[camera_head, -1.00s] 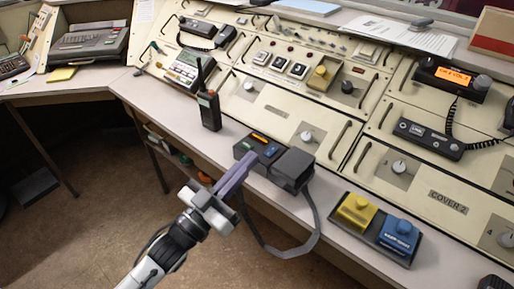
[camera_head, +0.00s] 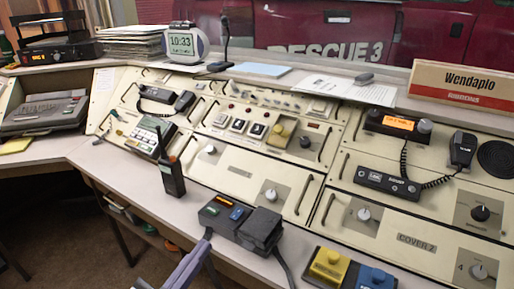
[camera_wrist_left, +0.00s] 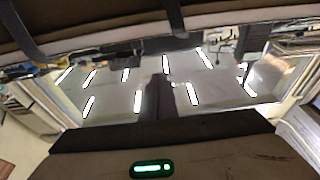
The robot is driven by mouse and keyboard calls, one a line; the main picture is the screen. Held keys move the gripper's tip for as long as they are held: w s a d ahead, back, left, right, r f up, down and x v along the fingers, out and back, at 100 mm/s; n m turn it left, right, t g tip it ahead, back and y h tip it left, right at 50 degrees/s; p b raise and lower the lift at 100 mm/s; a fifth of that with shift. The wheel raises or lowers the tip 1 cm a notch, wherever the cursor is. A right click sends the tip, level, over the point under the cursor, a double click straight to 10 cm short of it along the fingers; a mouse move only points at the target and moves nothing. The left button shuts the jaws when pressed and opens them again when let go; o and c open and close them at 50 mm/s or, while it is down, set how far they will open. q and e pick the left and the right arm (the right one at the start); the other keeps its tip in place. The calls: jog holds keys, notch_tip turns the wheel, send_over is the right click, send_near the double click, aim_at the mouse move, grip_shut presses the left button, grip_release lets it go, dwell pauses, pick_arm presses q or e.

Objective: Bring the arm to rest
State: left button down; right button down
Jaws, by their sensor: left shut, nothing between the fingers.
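Most of the left arm is below the picture. My right gripper is not in view. The left wrist view shows a dark panel with a lit green display (camera_wrist_left: 152,168) and bright strips behind it.
A handheld radio (camera_head: 172,178) stands on the desk (camera_head: 125,172). A cable hangs beside the dark box. The sloped console (camera_head: 255,160) rises behind; floor is open at lower left.

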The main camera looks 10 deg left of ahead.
pick_arm(q)
jog(key=s+d+f+n+g+y+p, duration=0.2)
jog(key=s+f+g+y+p, duration=0.2)
jog(key=s+f+g, duration=0.6)
jog(key=s+f+y, duration=0.1)
jog(key=s+f, duration=0.4)
jog(key=f, duration=0.4)
jog(key=shift+s+d+f+g+p, duration=0.2)
jog(key=shift+s+f+g+p, duration=0.1)
jog(key=shift+s+p, duration=0.05)
